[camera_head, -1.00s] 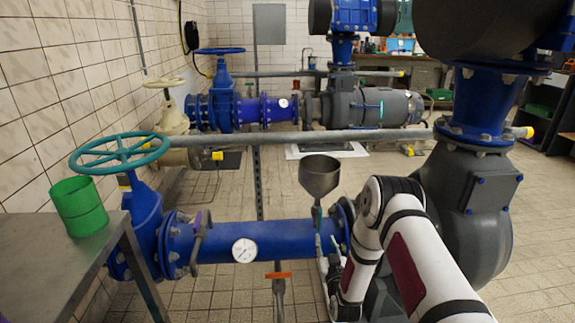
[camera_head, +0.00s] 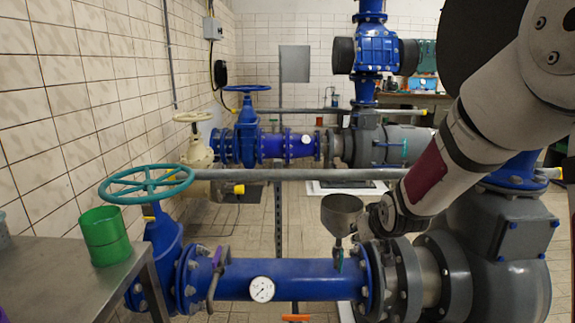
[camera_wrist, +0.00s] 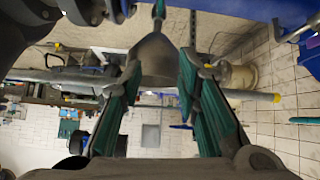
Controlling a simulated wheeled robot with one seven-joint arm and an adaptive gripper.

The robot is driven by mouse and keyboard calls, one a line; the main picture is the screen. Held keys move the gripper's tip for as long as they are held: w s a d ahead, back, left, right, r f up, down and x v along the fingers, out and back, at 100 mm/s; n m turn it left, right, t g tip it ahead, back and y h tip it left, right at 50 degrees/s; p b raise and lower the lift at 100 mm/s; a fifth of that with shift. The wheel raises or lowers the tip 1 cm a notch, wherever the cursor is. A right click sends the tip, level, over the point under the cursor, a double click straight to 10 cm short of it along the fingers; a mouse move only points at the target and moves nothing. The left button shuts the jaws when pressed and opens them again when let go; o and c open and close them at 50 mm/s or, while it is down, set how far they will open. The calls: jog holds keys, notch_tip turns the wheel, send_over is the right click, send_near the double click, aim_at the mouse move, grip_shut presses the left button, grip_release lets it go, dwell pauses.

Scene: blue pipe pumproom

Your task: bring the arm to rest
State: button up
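My gripper (camera_wrist: 160,65) is open in the wrist view, its two teal-padded fingers wide apart. The grey funnel (camera_wrist: 156,62) shows upside down in the gap between the fingers; I cannot tell whether it lies between the tips or beyond them. In the head view the funnel (camera_head: 341,214) stands upright above the right end of the blue pipe (camera_head: 300,278). My white arm reaches down from the upper right, its lower end close to the funnel's right side. My fingers are not clear in the head view.
A green cup (camera_head: 105,238) stands on the metal table (camera_head: 75,270) at the left. A teal handwheel (camera_head: 147,183) rises beside it. A grey pump housing (camera_head: 500,240) stands close under my arm at the right. A grey horizontal pipe (camera_head: 300,174) runs behind the funnel.

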jog(key=s+r+m+g, duration=0.1)
jog(key=s+r+g, duration=0.2)
jog(key=s, duration=1.2)
jog(key=s+r+g, duration=0.3)
jog(key=s+r, duration=0.1)
jog(key=s, duration=1.2)
jog(key=s+r+m+g, duration=0.1)
jog(key=s+r+g, duration=0.2)
jog(key=s, duration=1.2)
notch_tip(320, 180, up, 20)
jog(key=t+p, duration=0.3)
jog(key=p, duration=1.6)
jog(key=shift+w+r+n+t+p, duration=0.25)
jog(key=shift+w+n+t+p, duration=0.05)
jog(key=shift+t, duration=0.1)
